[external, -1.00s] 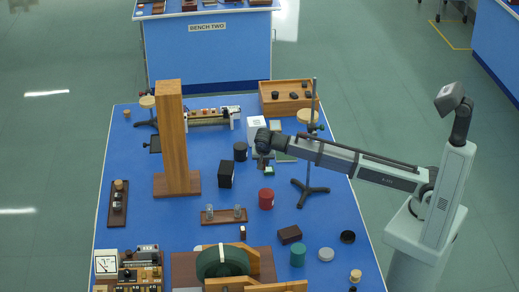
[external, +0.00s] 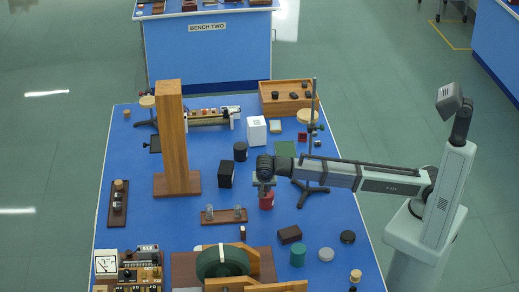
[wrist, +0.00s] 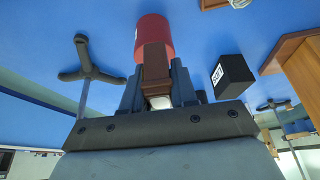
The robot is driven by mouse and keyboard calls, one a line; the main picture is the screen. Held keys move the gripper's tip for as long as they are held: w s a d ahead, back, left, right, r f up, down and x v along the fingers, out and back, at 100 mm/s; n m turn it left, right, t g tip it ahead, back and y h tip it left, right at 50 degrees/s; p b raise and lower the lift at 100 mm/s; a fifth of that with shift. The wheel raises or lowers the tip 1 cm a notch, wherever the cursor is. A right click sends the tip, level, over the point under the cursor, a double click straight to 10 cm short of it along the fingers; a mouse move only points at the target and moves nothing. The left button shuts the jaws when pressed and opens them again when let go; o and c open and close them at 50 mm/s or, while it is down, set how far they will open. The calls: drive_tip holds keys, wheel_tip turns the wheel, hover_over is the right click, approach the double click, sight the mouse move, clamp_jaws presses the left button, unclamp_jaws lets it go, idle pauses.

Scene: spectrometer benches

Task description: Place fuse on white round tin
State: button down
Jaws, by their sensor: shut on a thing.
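My gripper (external: 264,187) hangs over the middle right of the blue bench, just above and behind the red cylinder (external: 266,203), partly covering it. In the wrist view my gripper (wrist: 158,84) is shut on a brown block-like piece with a whitish end, seemingly the fuse (wrist: 156,63). Its far end overlaps the red cylinder (wrist: 154,33) in that view; I cannot tell whether they touch. The fuse is not clear in the external view. The white round tin (external: 326,254) lies flat near the bench's front right and is out of the wrist view.
A green cylinder (external: 298,253), a dark brown block (external: 290,234) and a black round tin (external: 347,237) stand around the white tin. A tripod stand (external: 311,190) is right of my gripper. A black box (external: 225,174) and a glassware rack (external: 223,215) are left.

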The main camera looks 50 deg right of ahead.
drive_tip(key=a, duration=0.6)
drive_tip(key=s+a+n, duration=0.1)
drive_tip(key=a, duration=0.5)
drive_tip(key=a+n, duration=0.1)
drive_tip(key=a, duration=0.4)
drive_tip(key=shift+s+a+r+t, duration=0.1)
drive_tip(key=shift+s+a+t, duration=0.2)
drive_tip(key=shift+s+a, duration=0.1)
drive_tip(key=w+a, duration=0.3)
drive_tip(key=a, duration=0.6)
hover_over(204, 242)
drive_tip(key=shift+m, duration=0.4)
drive_tip(key=shift+w+f, duration=0.1)
drive_tip(key=shift+f, duration=4.1)
drive_tip(key=shift+f, duration=0.1)
drive_tip(key=c, duration=0.9)
unclamp_jaws()
